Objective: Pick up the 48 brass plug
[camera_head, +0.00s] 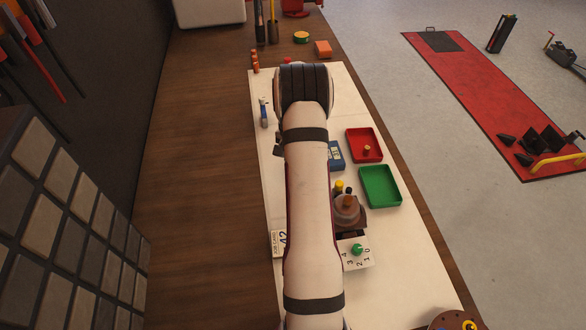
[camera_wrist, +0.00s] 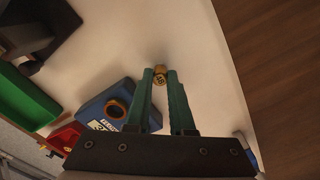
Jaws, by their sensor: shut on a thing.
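The brass plug (camera_wrist: 159,79) shows in the wrist view as a small gold piece with dark marks that look like 48 on its face. It sits at the tips of my gripper (camera_wrist: 160,72), between the two green fingers, which are shut on it. The pale mat lies behind it; I cannot tell how far the plug is above it. In the head view my own arm hides the plug and the gripper.
A blue block with a ringed round hole (camera_wrist: 112,108) stands close left of the fingers. A red tray (camera_head: 356,133) holding a small piece and an empty green tray (camera_head: 380,187) lie right of my arm. A numbered plate with a green knob (camera_head: 357,250) sits nearer.

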